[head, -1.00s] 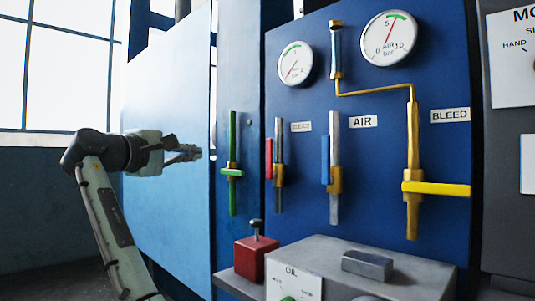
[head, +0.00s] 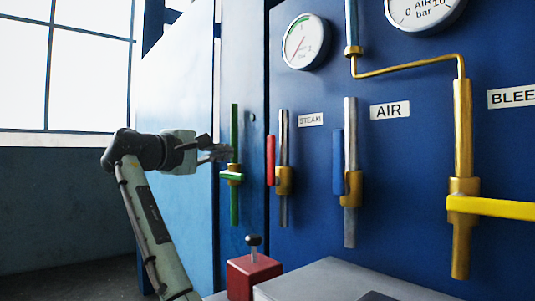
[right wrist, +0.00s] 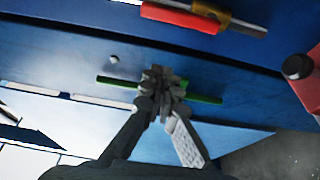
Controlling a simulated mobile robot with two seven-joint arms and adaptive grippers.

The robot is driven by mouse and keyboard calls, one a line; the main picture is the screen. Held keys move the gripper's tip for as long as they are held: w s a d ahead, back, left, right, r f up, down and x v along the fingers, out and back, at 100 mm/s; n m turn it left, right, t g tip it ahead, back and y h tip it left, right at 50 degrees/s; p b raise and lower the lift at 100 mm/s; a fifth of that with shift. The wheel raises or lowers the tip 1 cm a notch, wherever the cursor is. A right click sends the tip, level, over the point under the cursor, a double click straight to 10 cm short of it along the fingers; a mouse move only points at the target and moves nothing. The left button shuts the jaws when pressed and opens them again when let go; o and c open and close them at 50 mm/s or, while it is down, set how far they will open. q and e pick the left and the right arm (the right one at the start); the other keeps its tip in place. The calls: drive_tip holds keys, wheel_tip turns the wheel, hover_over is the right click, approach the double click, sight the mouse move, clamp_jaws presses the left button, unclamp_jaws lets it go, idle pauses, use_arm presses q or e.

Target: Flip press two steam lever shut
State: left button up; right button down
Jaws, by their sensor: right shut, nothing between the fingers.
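The steam lever is a red handle (head: 271,160) beside a vertical pipe with a brass valve body (head: 283,180), under the STEAM label (head: 311,119). The handle stands upright, parallel to the pipe. The red handle also shows at the top of the right wrist view (right wrist: 180,17). My right gripper (head: 221,153) is shut and empty, left of the red handle, in front of or beside the green pipe (head: 234,205). In the right wrist view the closed fingertips (right wrist: 163,85) cover the middle of the green pipe (right wrist: 205,98). My left gripper is not in view.
A green handle (head: 232,176) lies crosswise on the green pipe. The blue AIR handle (head: 338,161) is upright; the yellow BLEED handle (head: 490,207) is horizontal. A red box with a black knob (head: 253,275) and a grey console (head: 330,280) stand below. Open floor shows at left.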

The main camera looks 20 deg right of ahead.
sight(271, 160)
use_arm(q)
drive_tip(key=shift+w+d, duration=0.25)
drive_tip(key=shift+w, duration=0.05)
use_arm(e)
drive_tip(key=shift+w+d, duration=0.15)
drive_tip(key=shift+d, duration=0.05)
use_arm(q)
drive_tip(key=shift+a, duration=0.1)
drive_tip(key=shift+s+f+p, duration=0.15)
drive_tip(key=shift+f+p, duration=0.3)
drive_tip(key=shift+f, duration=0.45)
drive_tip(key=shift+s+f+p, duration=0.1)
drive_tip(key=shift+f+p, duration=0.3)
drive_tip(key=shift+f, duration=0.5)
use_arm(e)
drive_tip(key=w+d, duration=0.2)
drive_tip(key=d, duration=0.7)
drive_tip(key=shift+w, duration=0.25)
drive_tip(key=shift+d, duration=0.15)
